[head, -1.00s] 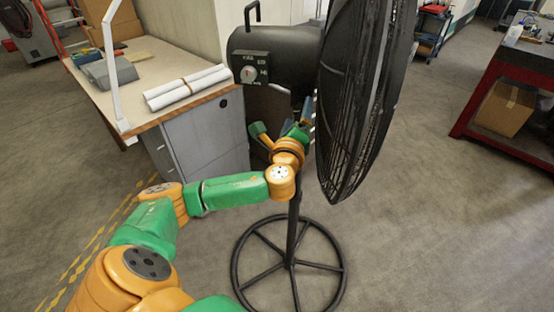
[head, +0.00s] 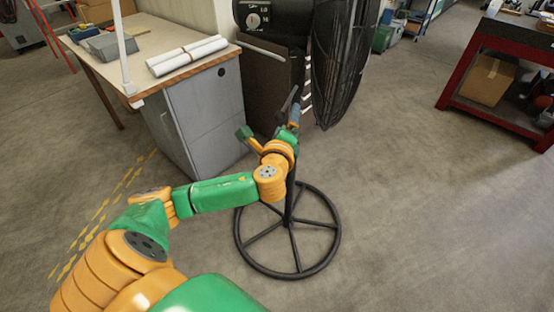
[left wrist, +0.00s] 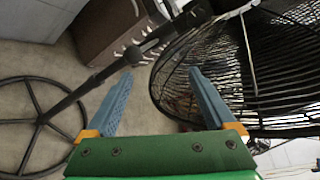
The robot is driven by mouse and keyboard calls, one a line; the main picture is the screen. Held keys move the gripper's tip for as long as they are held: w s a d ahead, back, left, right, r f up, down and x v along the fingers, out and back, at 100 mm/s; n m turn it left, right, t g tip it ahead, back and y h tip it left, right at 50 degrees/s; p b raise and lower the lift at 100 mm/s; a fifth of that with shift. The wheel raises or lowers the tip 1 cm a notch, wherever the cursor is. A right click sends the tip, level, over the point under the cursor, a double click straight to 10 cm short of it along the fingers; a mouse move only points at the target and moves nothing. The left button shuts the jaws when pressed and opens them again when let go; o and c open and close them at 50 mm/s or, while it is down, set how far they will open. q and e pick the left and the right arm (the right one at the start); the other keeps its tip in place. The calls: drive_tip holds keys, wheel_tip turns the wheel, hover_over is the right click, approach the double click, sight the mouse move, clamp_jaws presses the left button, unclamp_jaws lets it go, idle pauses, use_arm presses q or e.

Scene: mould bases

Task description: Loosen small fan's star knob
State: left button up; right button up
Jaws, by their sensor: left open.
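The small fan (head: 342,70) is black, with a round wire cage and a motor housing cut off by the top edge in the head view. Its thin pole (head: 289,205) rises from a spoked ring base (head: 240,250). The cage (left wrist: 270,70) and pole (left wrist: 95,82) also show in the left wrist view. My left gripper (head: 290,103) is at the pole below the motor housing. In the left wrist view its blue fingers (left wrist: 161,73) are spread and empty, and the pole crosses beyond them. Dark fittings (left wrist: 135,53) sit on the pole; I cannot tell which is the star knob. My right gripper is not in view.
A workbench (head: 120,68) with paper rolls (head: 187,56) and a grey cabinet (head: 195,118) stands left of the fan. A red-framed table (head: 485,90) with a cardboard box (head: 490,83) is at right. The floor between is clear.

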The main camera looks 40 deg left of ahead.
use_arm(q)
wheel_tip(320, 180, down, 20)
drive_tip(key=s+n+g+h+b, duration=0.1)
drive_tip(key=n+g+h+b, duration=0.1)
drive_tip(key=n+g, duration=0.1)
drive_tip(key=shift+a+g, duration=0.4)
drive_tip(key=shift+g, duration=0.1)
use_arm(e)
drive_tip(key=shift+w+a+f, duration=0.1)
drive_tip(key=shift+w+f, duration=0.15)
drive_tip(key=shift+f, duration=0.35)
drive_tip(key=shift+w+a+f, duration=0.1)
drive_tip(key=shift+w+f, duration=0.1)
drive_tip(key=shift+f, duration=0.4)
use_arm(q)
drive_tip(key=shift+s, duration=0.1)
